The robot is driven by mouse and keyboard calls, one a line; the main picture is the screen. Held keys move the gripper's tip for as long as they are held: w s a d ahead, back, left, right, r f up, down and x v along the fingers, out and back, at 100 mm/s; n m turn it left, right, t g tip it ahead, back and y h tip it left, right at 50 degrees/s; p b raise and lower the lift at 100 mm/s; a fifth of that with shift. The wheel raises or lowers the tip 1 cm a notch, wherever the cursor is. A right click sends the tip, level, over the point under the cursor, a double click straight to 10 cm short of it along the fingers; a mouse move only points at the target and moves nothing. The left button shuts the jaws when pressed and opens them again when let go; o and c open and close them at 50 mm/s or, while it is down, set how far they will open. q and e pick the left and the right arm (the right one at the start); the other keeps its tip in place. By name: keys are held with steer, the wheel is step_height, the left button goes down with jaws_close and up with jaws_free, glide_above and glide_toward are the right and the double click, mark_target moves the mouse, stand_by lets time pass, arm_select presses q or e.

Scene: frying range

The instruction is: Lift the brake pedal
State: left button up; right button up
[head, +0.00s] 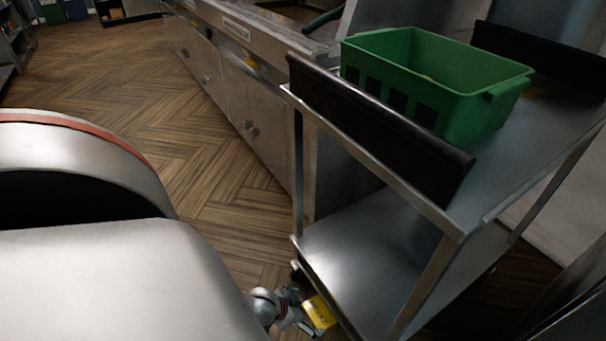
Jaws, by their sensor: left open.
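A metal cart (365,247) with two shelves stands at the right. A flat yellow piece, which looks like the brake pedal (321,312), shows low at the cart's near left side, beside the lower shelf's edge. My left gripper (304,311) is down near the floor at the bottom of the view, open, just left of the yellow pedal. Its fingers are small and partly cut off, and I cannot tell whether they touch the pedal. The pedal's wheel is hidden. My right gripper is not in view.
A green basket (440,75) stands on the cart's top shelf, between black raised handles (375,125).

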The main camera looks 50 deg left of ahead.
arm_select(q)
steer(key=shift+v, duration=1.3)
